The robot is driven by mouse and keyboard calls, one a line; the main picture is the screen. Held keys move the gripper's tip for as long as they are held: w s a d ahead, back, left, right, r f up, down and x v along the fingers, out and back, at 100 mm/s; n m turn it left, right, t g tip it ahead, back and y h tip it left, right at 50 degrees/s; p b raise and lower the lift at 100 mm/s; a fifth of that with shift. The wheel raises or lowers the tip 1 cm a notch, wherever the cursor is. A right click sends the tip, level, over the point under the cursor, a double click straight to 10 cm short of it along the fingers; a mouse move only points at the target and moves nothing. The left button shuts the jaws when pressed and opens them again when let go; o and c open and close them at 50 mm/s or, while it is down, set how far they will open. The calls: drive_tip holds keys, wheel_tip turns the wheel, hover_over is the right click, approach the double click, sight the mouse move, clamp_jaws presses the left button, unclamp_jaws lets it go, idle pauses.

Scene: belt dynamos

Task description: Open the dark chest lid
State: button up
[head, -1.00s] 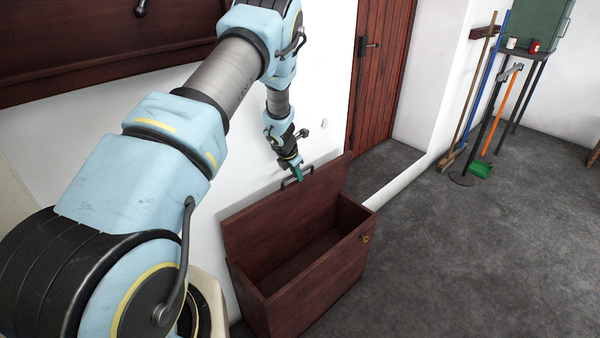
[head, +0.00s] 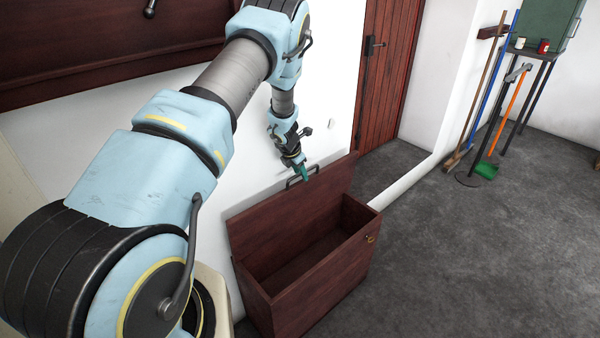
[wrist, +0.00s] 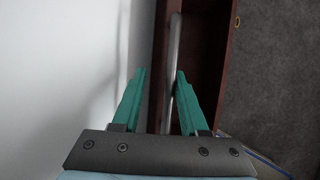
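The dark red-brown chest (head: 325,282) stands on the floor against the white wall. Its lid (head: 270,215) is swung up and stands steeply at the wall side, so the empty inside shows. A dark metal handle (head: 290,184) sits near the lid's top edge. My gripper (head: 305,173) is at this handle. In the wrist view my gripper (wrist: 160,73) has its two green fingers apart. The grey handle bar (wrist: 174,50) runs between them, closer to the right finger, with no clear contact on both sides.
A red wooden door (head: 387,75) stands behind the chest. Brooms and tools lean by a green cabinet (head: 540,25) on a stand at the right. The grey floor (head: 460,260) right of the chest is clear.

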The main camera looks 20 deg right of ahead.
drive_tip(key=b+v, duration=0.2)
drive_tip(key=v, duration=0.9)
drive_tip(key=shift+d, duration=0.1)
